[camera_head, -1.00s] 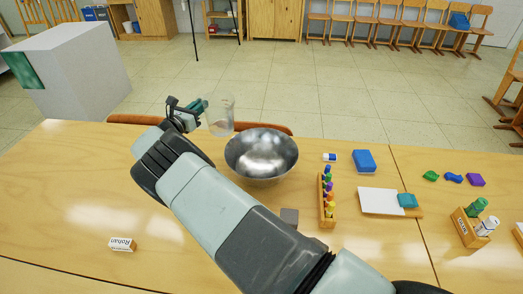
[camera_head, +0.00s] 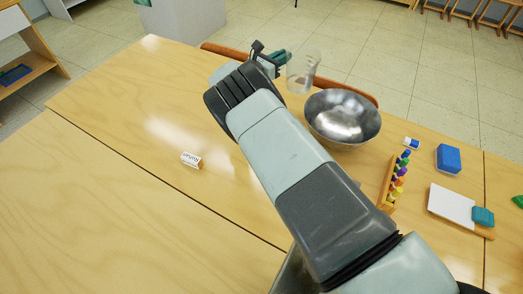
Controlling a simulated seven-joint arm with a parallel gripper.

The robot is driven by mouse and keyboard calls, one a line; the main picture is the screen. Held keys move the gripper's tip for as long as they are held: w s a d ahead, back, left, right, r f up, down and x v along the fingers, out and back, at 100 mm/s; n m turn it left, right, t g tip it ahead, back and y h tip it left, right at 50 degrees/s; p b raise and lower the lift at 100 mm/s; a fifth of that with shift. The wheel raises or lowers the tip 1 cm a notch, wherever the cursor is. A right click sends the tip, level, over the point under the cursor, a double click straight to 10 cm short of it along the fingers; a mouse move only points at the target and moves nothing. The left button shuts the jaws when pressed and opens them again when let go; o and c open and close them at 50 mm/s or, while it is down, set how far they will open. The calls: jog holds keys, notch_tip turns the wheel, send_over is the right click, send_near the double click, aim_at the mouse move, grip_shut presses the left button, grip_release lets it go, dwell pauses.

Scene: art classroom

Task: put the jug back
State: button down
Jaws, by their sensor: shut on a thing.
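The jug (camera_head: 301,75) is a clear, see-through vessel at the upper middle of the view, near the table's far edge. My gripper (camera_head: 283,62) reaches it from the left and is shut on it; the fingers are small and partly hidden by my wrist. The jug looks upright, just behind and left of a shiny metal bowl (camera_head: 342,117). Whether its base touches the table cannot be told.
A small white name block (camera_head: 191,160) lies left of my arm. A rack of coloured pegs (camera_head: 394,181), a blue block (camera_head: 448,159) and a white pad (camera_head: 451,205) are at the right. The table's left part (camera_head: 110,110) is clear. A chair back (camera_head: 225,52) stands behind the far edge.

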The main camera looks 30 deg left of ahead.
jog(key=s+a+n+y, duration=0.3)
jog(key=s+y, duration=0.2)
jog(key=s, duration=2.1)
jog(key=shift+t+y, duration=0.3)
jog(key=shift+t, duration=0.1)
jog(key=f, duration=1)
jog(key=shift+s+d+f, duration=0.2)
jog(key=shift+s+f, duration=0.05)
jog(key=shift+f, duration=0.1)
jog(key=shift+f, duration=0.15)
jog(key=c, duration=1.1)
grip_release()
